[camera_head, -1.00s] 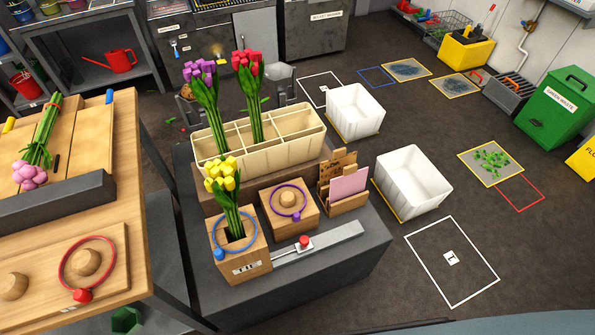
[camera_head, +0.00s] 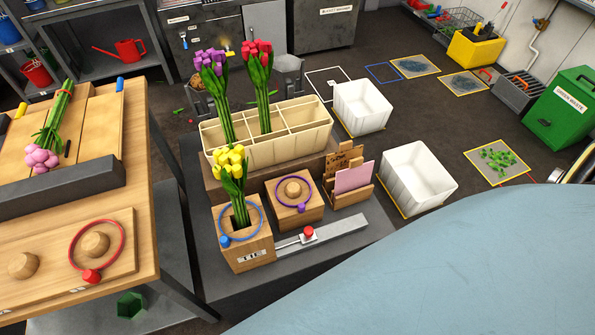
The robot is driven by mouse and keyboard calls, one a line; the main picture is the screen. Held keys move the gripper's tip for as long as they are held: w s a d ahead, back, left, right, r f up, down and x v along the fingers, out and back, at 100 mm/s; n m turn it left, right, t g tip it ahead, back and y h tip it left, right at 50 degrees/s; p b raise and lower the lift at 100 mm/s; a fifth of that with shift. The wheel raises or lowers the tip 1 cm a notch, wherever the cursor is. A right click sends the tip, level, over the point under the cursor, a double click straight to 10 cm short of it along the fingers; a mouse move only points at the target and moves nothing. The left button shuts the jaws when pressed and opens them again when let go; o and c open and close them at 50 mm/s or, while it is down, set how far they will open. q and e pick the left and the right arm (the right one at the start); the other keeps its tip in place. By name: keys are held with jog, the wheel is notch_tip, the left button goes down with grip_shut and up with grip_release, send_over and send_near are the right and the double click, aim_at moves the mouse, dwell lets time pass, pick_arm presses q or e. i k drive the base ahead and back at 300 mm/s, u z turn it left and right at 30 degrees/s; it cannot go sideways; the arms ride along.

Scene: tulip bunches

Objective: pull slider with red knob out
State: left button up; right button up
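The red knob (camera_head: 309,232) sits on a small white block at the left part of the grey slider (camera_head: 340,233). The slider is a flat bar lying on the dark grey stand (camera_head: 235,286), running toward the right. A thin rod joins the block to the wooden box (camera_head: 247,243) on its left. That box holds yellow tulips (camera_head: 231,171) with a blue ring (camera_head: 253,209) around it. Neither of my grippers shows in the head view.
A large pale blue surface, probably my own arm, covers the lower right. A divided tray (camera_head: 209,139) with purple and red tulips stands behind the slider. A wooden card holder (camera_head: 341,198) is just behind the bar. A wooden workbench (camera_head: 130,220) stands at left.

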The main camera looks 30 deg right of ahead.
aim_at(309, 236)
jog(key=k, duration=0.55)
jog(key=z, duration=0.9)
jog(key=i, duration=0.5)
